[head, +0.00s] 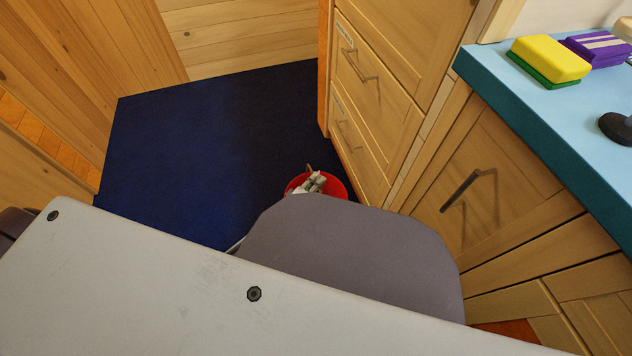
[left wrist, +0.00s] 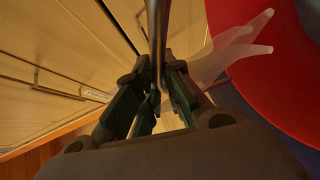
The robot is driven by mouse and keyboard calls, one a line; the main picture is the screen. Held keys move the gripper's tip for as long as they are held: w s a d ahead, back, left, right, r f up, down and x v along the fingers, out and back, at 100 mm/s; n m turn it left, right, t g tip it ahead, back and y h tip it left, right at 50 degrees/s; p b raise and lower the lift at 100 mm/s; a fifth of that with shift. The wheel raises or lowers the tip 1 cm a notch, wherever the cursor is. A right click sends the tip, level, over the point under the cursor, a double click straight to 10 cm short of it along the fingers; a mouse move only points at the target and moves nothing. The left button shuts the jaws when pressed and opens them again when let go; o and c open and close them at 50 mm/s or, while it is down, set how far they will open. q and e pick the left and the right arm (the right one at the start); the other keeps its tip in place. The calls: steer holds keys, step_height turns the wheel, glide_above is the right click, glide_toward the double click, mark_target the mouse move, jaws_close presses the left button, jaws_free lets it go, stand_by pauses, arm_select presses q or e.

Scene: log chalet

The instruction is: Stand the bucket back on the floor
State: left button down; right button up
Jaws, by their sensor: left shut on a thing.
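The red bucket (head: 336,187) shows in the head view beside the drawer cabinet, above or on the dark blue floor mat. My own arm hides most of it, so I cannot tell whether its base touches the floor. Its red wall also fills the right of the left wrist view (left wrist: 262,88). My left gripper (head: 313,183) is at the bucket's rim. In the left wrist view, my left gripper (left wrist: 156,95) is shut on a thin grey metal bar (left wrist: 157,35), which looks like the bucket's handle. My right gripper is in neither view.
The dark blue mat (head: 185,150) is clear left of the bucket. Wooden drawers (head: 375,95) stand close on its right. A blue counter (head: 560,110) at right holds a yellow-green sponge (head: 550,60) and a purple one (head: 598,48). A pale translucent shape (left wrist: 230,48) lies near the bucket wall.

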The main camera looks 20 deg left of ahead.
arm_select(q)
steer(key=shift+w+r, duration=0.25)
steer(key=shift+r, duration=0.2)
steer(key=c, duration=1.8)
jaws_free()
steer(key=shift+s+f, duration=0.25)
steer(key=shift+f, duration=0.2)
steer(key=shift+o, duration=1.3)
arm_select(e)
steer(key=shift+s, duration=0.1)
arm_select(q)
steer(key=shift+s+r, duration=0.1)
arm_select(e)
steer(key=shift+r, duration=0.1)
arm_select(q)
steer(key=p+v, duration=0.4)
steer(key=v, duration=0.8)
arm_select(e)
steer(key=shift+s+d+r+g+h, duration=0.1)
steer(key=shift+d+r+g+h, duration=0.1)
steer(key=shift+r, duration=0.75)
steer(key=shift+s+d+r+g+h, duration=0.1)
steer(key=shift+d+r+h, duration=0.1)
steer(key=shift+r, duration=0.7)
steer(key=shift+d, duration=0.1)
